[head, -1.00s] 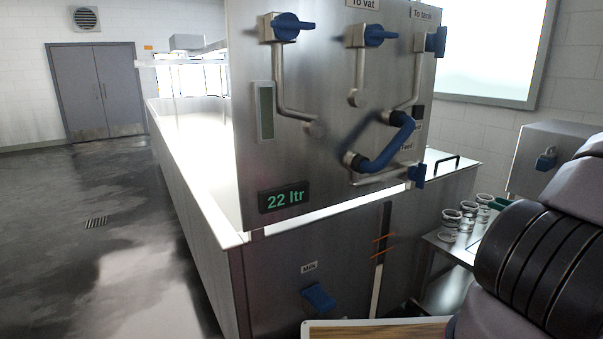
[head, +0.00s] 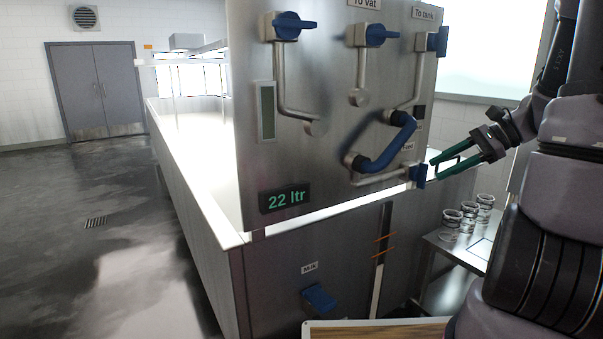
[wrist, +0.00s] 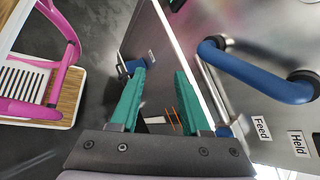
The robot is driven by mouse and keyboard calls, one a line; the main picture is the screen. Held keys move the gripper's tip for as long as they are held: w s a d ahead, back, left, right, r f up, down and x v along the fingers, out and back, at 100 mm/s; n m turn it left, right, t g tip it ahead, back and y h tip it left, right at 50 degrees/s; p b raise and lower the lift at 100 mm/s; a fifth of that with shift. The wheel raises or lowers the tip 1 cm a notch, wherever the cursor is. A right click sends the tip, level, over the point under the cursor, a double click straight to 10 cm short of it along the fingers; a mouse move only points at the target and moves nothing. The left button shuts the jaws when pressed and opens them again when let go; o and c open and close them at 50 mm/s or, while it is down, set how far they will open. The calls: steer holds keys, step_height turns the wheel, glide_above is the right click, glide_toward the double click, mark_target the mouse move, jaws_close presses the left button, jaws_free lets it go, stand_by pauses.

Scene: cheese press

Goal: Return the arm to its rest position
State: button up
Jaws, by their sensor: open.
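My gripper (head: 452,163) is at the right in the head view, with its green fingers pointing left toward the lower right valve (head: 418,175) on the steel panel. In that view the fingertips overlap the panel's right edge; I cannot tell whether they touch anything. My gripper also shows in the wrist view (wrist: 164,80), with its two green fingers apart and nothing between them. My arm (head: 560,160) is bent up along the right side of the head view.
The steel panel (head: 330,110) carries blue handles and a blue hose (head: 385,148). Several glass jars (head: 468,212) stand on a side table. The wrist view shows a pink-framed object (wrist: 60,60) on a wooden board (wrist: 68,95). Open floor (head: 80,230) lies left.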

steer(key=s+a+r+n+t+h, duration=0.3)
steer(key=s+a+r+n+h, duration=0.5)
steer(key=s+r+n, duration=0.3)
step_height(320, 180, up, 3)
steer(key=shift+s+a+f+n+t, duration=0.1)
steer(key=shift+s+a+n+t, duration=0.2)
steer(key=shift+a+t, duration=0.1)
stand_by(0.9)
